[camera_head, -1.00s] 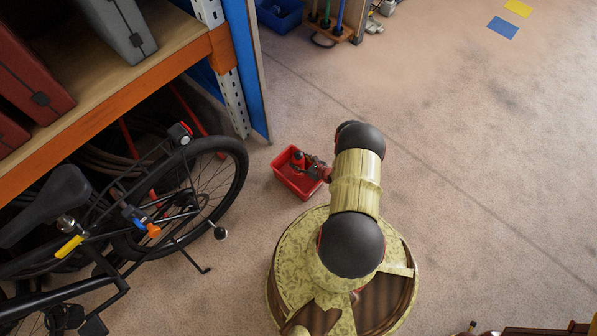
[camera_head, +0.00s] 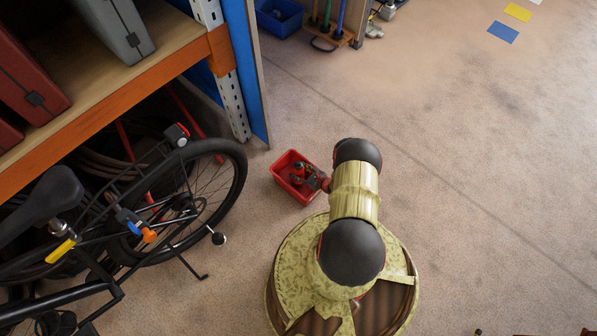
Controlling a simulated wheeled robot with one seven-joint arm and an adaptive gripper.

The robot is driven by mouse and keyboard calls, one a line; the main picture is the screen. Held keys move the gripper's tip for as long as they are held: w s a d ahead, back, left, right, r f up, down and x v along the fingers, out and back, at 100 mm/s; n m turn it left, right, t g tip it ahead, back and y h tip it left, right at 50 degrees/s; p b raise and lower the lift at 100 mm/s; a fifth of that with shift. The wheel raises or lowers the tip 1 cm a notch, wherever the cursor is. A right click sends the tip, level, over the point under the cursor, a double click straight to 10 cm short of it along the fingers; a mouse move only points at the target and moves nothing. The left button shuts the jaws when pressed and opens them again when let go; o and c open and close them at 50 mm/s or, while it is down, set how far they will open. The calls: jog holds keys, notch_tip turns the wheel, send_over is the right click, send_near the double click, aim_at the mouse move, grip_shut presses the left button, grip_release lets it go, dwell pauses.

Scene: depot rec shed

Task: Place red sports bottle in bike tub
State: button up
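A small red tub (camera_head: 279,170) stands on the floor between the bike's wheel and my arm; I take it for the bike tub. A red and dark thing, likely the red sports bottle (camera_head: 297,169), shows within the tub's outline; whether it rests on the tub's floor is too small to tell. My gripper (camera_head: 309,182) is over the tub's right part, right beside the bottle. Its fingers are small and partly merge with the red behind them, so I cannot tell whether they are open or shut on the bottle. My arm hides part of the gripper's wrist.
A black bicycle (camera_head: 215,200) leans left of the tub, its wheel close by. An orange-edged shelf (camera_head: 120,105) with cases and a blue panel (camera_head: 245,70) stand at upper left. A blue bin (camera_head: 278,20) is at the back.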

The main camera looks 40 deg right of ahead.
jog(key=o, duration=0.4)
